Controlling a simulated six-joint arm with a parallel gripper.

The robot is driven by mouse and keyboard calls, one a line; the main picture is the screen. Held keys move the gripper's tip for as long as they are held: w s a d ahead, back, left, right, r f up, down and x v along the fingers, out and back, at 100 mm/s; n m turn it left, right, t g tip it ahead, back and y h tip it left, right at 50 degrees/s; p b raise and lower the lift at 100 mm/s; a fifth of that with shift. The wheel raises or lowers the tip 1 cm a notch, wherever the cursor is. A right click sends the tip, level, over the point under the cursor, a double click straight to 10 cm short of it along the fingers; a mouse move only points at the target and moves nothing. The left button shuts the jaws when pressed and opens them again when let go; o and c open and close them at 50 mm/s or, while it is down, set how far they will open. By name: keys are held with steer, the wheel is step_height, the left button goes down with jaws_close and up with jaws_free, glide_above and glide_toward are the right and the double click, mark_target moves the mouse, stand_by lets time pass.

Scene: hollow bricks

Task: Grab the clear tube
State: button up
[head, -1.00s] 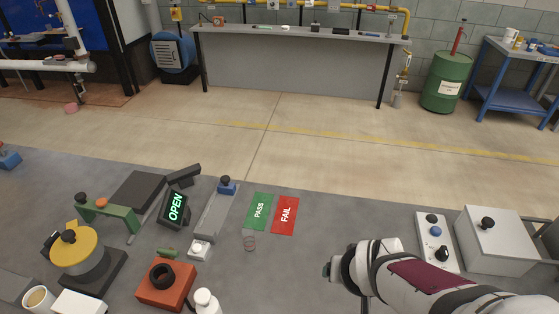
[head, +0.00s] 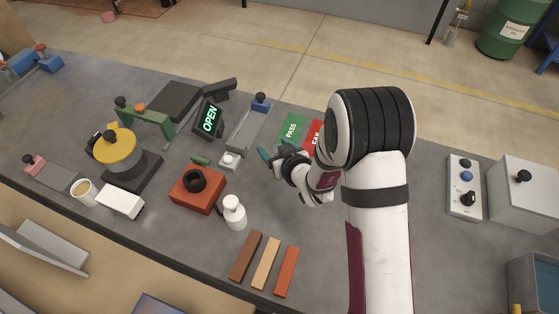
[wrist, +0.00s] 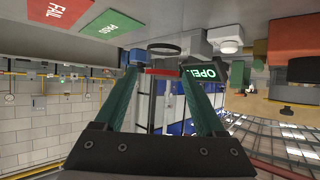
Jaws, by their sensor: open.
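The clear tube (wrist: 163,59) shows in the wrist view as a see-through shape with a dark ring at one end and a red band at the other. It appears in line with the gap between my fingertips; I cannot tell whether it is between them or beyond them. My gripper (wrist: 160,74) is open, with green fingers to either side and no visible grip on anything. In the head view, my gripper (head: 268,153) is low over the table by the green PASS mat (head: 291,129). The tube is not clearly visible there, probably hidden by my gripper.
Close on the left stand a small white-button box (head: 230,161), a lit OPEN sign (head: 209,119) and a red block with a black ring (head: 197,190). A control box (head: 464,187) stands right.

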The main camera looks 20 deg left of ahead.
jaws_close()
stand_by(0.3)
